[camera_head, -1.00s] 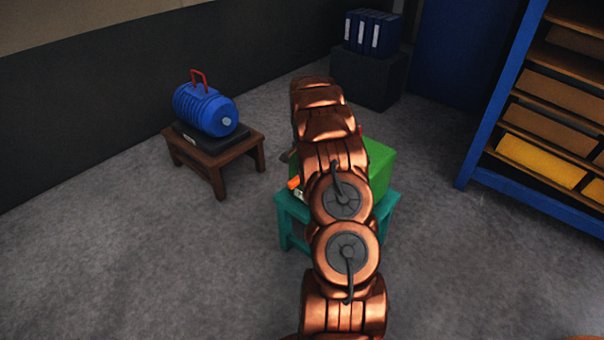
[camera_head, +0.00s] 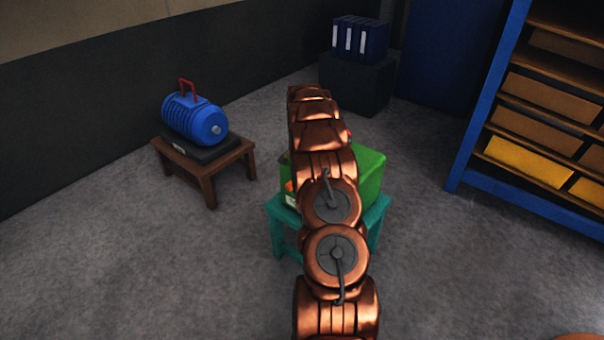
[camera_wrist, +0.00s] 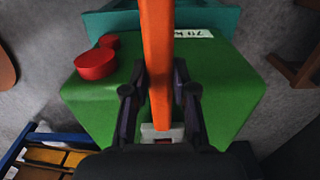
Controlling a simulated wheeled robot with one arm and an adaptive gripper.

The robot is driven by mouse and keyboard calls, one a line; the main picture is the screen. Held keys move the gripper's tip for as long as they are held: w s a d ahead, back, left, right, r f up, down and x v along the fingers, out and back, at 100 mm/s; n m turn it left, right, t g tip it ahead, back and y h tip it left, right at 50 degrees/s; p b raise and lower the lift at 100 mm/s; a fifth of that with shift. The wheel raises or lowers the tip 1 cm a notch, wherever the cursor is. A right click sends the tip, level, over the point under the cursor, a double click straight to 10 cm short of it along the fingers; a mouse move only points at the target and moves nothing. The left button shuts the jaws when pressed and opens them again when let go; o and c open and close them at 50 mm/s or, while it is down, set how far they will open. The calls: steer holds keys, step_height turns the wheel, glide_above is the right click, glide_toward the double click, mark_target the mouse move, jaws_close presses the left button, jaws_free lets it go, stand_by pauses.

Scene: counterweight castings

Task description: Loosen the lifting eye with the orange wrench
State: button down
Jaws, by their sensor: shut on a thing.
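The orange wrench (camera_wrist: 156,45) runs down the middle of the wrist view, between the dark fingers of my gripper (camera_wrist: 159,92), which are shut on it. A pale grey piece (camera_wrist: 162,133) shows at its lower end; I cannot tell whether it is part of the wrench or of the lifting eye. Beneath is a green casting (camera_wrist: 233,85) with red round caps (camera_wrist: 96,63) and a white label. The casting also shows in the head view (camera_head: 372,172), partly behind my arm, which hides my gripper there. No lifting eye is clearly visible.
The casting rests on a teal stand (camera_head: 376,218). A brown stool (camera_head: 203,171) at left bears a blue motor-like body (camera_head: 192,118) with a red handle. A blue shelf (camera_head: 470,150) stands at right, and a black block (camera_head: 355,82) with folders at the back. Floor between is clear.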

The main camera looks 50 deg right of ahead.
steer(key=shift+s, duration=0.1)
steer(key=shift+s+d+n, duration=0.1)
steer(key=shift+s+n, duration=0.5)
steer(key=shift+s, duration=0.25)
steer(key=shift+s, duration=0.15)
steer(key=shift+s+d+n+b, duration=0.15)
steer(key=shift+s+n+b, duration=0.25)
steer(key=shift+s+n, duration=0.3)
steer(key=shift+s, duration=0.2)
steer(key=shift+s+d+n, duration=0.3)
steer(key=shift+s+n, duration=0.2)
steer(key=shift+s, duration=0.4)
steer(key=shift+s, duration=0.1)
steer(key=shift+s+d+n+b, duration=0.3)
steer(key=shift+s+d+n, duration=0.15)
steer(key=shift+s, duration=0.3)
